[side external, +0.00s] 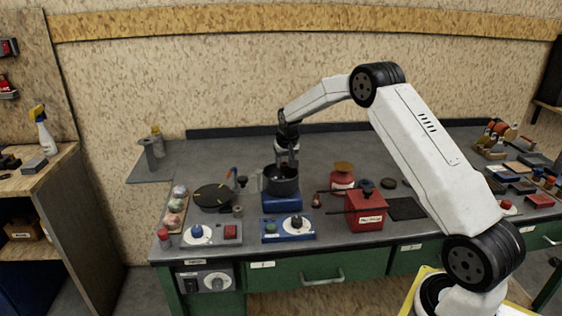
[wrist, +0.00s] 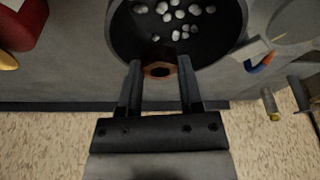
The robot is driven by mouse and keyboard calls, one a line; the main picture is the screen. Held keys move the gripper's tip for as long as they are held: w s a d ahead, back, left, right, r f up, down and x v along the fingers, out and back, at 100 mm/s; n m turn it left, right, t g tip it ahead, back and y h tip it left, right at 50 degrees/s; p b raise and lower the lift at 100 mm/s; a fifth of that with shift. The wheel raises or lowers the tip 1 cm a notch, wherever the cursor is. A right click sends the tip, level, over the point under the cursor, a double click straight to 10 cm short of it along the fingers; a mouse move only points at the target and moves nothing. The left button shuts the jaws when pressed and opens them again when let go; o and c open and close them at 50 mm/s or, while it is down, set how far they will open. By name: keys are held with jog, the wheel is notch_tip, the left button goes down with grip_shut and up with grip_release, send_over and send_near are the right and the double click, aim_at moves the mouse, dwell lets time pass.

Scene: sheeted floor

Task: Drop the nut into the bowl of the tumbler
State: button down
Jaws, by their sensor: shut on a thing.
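The tumbler has a dark round bowl (side external: 283,184) on a blue base (side external: 281,203), near the middle of the bench in the side view. In the wrist view the bowl (wrist: 212,45) is open towards the camera, with several pale stones (wrist: 180,14) inside. My gripper (side external: 287,163) points down just above the bowl. In the wrist view my gripper (wrist: 158,68) is shut on a copper-brown nut (wrist: 146,72), one finger on each side. The nut overlaps the bowl's lower edge in that view. Its height above the rim is unclear. The nut is not discernible in the side view.
A blue control box (side external: 288,230) stands in front of the tumbler. A black round plate (side external: 213,196) is to its left, a red box (side external: 366,212) and a red pot (side external: 342,181) to its right. Bare bench (side external: 225,160) shows behind.

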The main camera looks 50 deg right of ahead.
jog(key=shift+c, duration=0.9)
grip_release()
jog(key=v, duration=0.7)
jog(key=shift+r, duration=0.35)
jog(key=shift+a, duration=0.1)
